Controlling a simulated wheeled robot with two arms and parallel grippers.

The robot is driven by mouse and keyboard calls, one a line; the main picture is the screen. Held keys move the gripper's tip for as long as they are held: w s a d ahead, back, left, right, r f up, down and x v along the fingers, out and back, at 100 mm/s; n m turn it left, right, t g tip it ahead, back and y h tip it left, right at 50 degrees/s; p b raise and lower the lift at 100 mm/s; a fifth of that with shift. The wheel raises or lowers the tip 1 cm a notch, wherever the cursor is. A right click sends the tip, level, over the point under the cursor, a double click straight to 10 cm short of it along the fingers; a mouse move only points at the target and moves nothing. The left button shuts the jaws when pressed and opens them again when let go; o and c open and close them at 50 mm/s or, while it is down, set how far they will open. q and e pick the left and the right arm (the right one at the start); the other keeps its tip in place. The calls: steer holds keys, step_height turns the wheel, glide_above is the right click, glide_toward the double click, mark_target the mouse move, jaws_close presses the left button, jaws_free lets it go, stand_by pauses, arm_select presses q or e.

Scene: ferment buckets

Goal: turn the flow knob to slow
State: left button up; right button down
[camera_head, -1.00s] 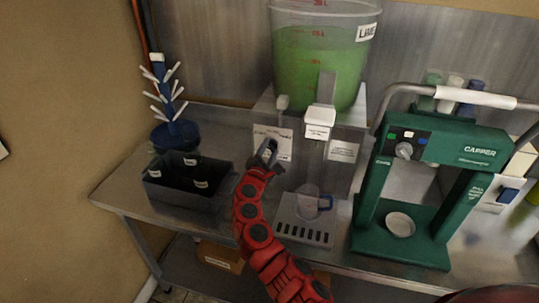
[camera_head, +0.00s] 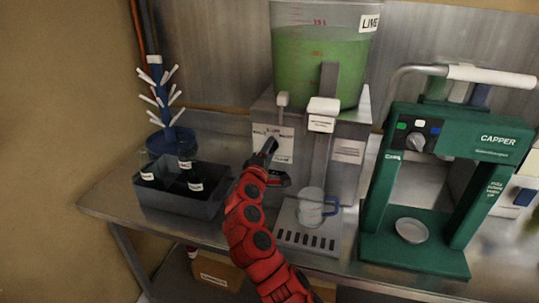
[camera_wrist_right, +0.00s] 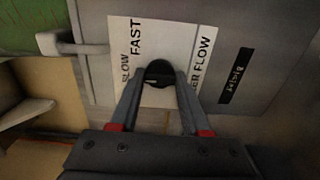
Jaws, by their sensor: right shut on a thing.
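The flow knob (camera_wrist_right: 160,72) is round and black, on a white label plate (camera_wrist_right: 125,45) printed SLOW and FAST, with partly covered text ending in "FLOW". The plate also shows in the head view (camera_head: 284,144), on the front of the steel filler stand. My right gripper (camera_wrist_right: 161,84) is shut on the knob, one finger at each side. In the head view the gripper (camera_head: 268,150) is at the plate and hides the knob. The knob's pointer direction is unclear. My left gripper is not in view.
A tank of green liquid (camera_head: 318,60) sits above the plate. A tap (camera_head: 322,115) hangs beside it, over a clear jug (camera_head: 310,207) on a drip tray (camera_head: 290,238).

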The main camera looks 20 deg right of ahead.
stand_by(0.4)
steer(key=shift+c, duration=1.9)
jaws_free()
steer(key=b+v, duration=0.2)
steer(key=v, duration=1.5)
steer(key=shift+b, duration=0.35)
steer(key=shift+s+a, duration=0.15)
